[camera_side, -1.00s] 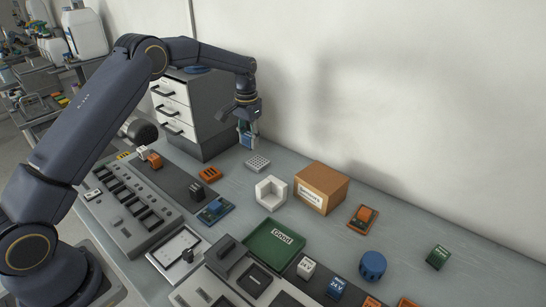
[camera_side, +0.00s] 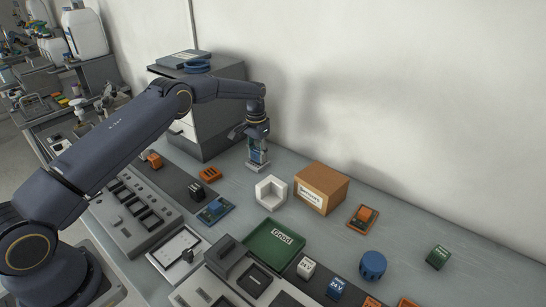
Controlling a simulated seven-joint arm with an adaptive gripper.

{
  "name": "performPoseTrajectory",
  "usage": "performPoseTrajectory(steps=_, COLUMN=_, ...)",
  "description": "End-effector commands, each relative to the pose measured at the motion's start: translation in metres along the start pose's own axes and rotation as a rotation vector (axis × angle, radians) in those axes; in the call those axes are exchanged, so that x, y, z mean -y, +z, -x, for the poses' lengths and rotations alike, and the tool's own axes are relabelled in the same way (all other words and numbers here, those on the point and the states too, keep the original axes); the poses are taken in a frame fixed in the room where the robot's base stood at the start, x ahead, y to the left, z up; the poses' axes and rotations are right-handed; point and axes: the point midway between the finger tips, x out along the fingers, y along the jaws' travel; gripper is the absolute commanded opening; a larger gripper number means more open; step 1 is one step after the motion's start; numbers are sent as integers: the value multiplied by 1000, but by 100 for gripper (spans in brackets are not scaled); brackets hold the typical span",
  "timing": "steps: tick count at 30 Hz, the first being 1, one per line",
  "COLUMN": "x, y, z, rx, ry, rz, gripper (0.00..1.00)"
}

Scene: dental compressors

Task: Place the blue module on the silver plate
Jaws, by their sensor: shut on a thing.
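My gripper (camera_side: 257,148) points down at the back of the bench and is shut on the blue module (camera_side: 258,157). The fingers cover part of the module, which looks upright. The silver plate (camera_side: 257,168), a small light plate, lies on the bench directly below it. The module and gripper hide most of the plate. The module's lower end is at or just above the plate; I cannot tell whether they touch.
A white corner block (camera_side: 271,191) and a cardboard box (camera_side: 321,187) stand right of the plate. A grey drawer cabinet (camera_side: 212,125) stands behind to the left. An orange block (camera_side: 210,175) lies to the left front. The bench's back right is mostly clear.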

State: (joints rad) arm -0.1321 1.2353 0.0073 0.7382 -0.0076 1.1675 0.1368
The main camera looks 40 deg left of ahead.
Motion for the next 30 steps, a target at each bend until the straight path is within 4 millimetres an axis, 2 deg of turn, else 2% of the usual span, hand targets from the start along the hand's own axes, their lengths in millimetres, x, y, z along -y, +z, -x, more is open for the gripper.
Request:
performPoseTrajectory(steps=2, x=0, y=0, z=-3, rx=0, ry=0, rz=0, gripper=1)
performPoseTrajectory(steps=3, x=0, y=0, z=-2, rx=0, ry=0, rz=0, gripper=41)
performPoseTrajectory(steps=9, x=0, y=0, z=-2, rx=0, ry=0, rz=0, gripper=61)
performPoseTrajectory(steps=20, x=0, y=0, z=2, rx=0, ry=0, rz=0, gripper=62)
performPoseTrajectory(steps=23, x=0, y=-1, z=15, rx=-3, ry=0, rz=0, gripper=62)
performPoseTrajectory(steps=30, x=0, y=-1, z=69, rx=-5, ry=-1, rz=0, gripper=62)
